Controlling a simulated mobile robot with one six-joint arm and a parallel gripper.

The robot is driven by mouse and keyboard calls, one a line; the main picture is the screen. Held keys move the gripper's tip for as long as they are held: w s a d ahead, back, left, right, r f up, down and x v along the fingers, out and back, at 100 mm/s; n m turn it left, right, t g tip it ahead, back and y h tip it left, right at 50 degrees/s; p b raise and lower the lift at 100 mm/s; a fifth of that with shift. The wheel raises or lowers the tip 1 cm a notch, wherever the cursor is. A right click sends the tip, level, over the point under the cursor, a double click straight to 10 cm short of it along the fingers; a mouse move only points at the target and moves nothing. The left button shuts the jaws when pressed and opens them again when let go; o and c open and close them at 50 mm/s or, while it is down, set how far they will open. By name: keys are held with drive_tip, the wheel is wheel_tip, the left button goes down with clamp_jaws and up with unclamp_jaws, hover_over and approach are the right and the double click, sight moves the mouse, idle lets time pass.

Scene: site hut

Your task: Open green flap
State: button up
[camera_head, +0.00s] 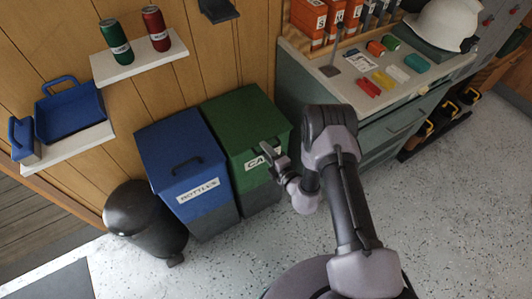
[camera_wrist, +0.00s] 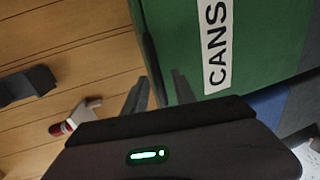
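The green bin (camera_head: 235,115) stands against the wooden wall, its lid appearing closed. Its white CANS label is partly covered by my gripper (camera_head: 277,157) in the head view. In the wrist view the green front (camera_wrist: 270,45) with the CANS label (camera_wrist: 216,45) fills the upper right. A dark bar (camera_wrist: 152,68), apparently the flap's handle, lies at the green edge. My gripper (camera_wrist: 160,92) is open there, its fingertips apart with the bar's lower end between or just beyond them. I cannot tell whether they touch it.
A blue BOTTLES bin (camera_head: 180,150) adjoins on the left, with a black round bin (camera_head: 145,222) beside it. A grey drawer cabinet (camera_head: 395,135) stands close on the right. A shelf (camera_head: 140,60) with cans hangs above. Speckled floor in front is free.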

drive_tip(key=shift+w+a, duration=0.15)
drive_tip(key=shift+w, duration=0.05)
drive_tip(key=shift+c, duration=0.3)
clamp_jaws()
idle(1.1)
